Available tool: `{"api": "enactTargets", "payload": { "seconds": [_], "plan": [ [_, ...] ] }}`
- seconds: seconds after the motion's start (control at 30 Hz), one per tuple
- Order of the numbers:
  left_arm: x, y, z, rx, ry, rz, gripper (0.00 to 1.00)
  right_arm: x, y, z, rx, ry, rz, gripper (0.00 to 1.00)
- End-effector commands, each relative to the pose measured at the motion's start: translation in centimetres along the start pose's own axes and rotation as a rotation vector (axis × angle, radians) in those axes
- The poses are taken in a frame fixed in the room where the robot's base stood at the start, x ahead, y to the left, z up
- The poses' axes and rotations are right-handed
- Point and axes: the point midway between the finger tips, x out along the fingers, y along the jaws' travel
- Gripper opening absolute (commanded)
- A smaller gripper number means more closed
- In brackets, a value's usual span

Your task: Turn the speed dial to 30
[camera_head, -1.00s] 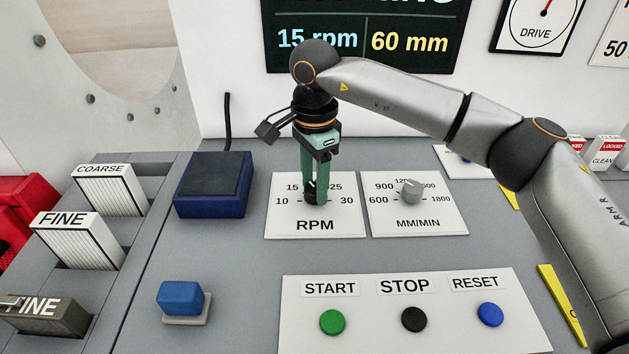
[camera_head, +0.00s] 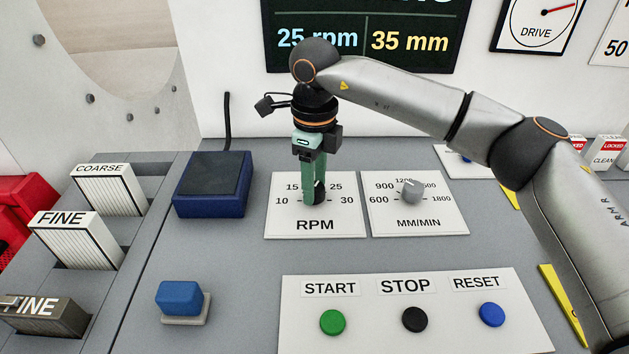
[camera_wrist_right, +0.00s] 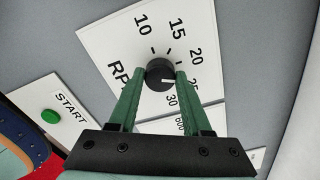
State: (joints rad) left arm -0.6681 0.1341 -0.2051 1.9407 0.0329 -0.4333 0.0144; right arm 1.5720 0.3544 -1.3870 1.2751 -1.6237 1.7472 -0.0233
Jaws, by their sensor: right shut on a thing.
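The black speed dial sits on the white RPM plate (camera_head: 275,220), marked 10 to 30. My right gripper (camera_head: 313,195) comes down from above and is shut on the dial, which its fingers partly cover. In the right wrist view the dial (camera_wrist_right: 158,70) lies between the green fingertips. Its white mark points right, about at 25; that numeral is partly hidden by a finger. The screen (camera_head: 410,50) above reads 25 rpm and 35 mm. My left gripper is not in view.
The MM/MIN plate (camera_head: 450,222) with a grey knob (camera_head: 411,191) is just right. START (camera_head: 333,321), STOP (camera_head: 414,319) and RESET (camera_head: 491,314) buttons lie in front. A dark blue box (camera_head: 213,184) and a blue button (camera_head: 180,298) are at left.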

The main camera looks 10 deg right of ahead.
Motion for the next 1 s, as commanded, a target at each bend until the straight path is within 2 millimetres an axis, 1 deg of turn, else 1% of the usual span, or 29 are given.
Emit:
{"api": "enactTargets", "payload": {
  "seconds": [0.7,1.0],
  "plan": [
    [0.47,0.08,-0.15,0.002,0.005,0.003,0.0,-0.1,-0.08,-0.01,0.681,-0.001,-0.002,0.0],
    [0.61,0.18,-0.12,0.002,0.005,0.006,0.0,-0.1,-0.07,-0.02,0.933,-0.001,-0.002,0.0]
  ]
}}
